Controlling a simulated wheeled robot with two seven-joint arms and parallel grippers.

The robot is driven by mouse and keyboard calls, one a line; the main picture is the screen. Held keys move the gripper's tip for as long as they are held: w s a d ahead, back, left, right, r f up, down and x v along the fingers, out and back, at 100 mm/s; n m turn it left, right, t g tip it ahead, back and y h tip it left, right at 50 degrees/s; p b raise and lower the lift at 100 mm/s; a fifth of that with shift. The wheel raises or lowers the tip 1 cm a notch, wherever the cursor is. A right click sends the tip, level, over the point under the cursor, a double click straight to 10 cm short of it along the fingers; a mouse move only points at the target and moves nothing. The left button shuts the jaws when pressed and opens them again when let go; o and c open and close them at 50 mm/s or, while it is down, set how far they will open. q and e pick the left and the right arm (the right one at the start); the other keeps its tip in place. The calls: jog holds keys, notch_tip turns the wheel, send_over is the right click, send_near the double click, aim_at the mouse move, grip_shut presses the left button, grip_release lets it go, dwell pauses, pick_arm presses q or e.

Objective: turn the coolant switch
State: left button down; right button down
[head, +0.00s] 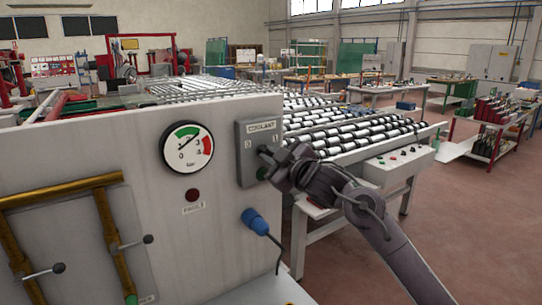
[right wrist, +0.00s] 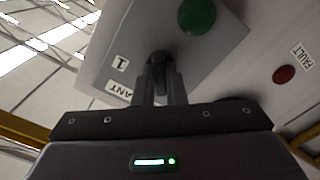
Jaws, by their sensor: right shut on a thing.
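The grey coolant switch box (head: 248,135) is mounted on the right part of the light grey machine panel, with a COOLANT label at its top and a green lamp low on its face. My right gripper (head: 268,152) reaches the box from the right and covers the knob in the head view. In the right wrist view the box (right wrist: 215,60) shows with its green lamp (right wrist: 197,14) and a "1" mark. There my right gripper (right wrist: 160,85) is shut on the dark switch knob (right wrist: 158,58). The knob's exact angle is hard to tell. My left gripper is not in view.
A pressure gauge (head: 187,147) and a red fault lamp (head: 193,195) sit left of the box. A blue plug (head: 255,221) sits below it. Brass pipes with valve levers (head: 70,190) are at left. A roller conveyor (head: 350,130) stands behind; open floor lies right.

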jog(key=m+p, duration=0.3)
jog(key=m, duration=0.2)
jog(key=shift+r, duration=0.1)
jog(key=m+p, duration=0.3)
jog(key=shift+m, duration=0.3)
jog(key=m+p, duration=0.3)
jog(key=m, duration=0.1)
jog(key=shift+m+p, duration=1.1)
jog(key=shift+m, duration=0.5)
jog(key=c, duration=1.5)
grip_release()
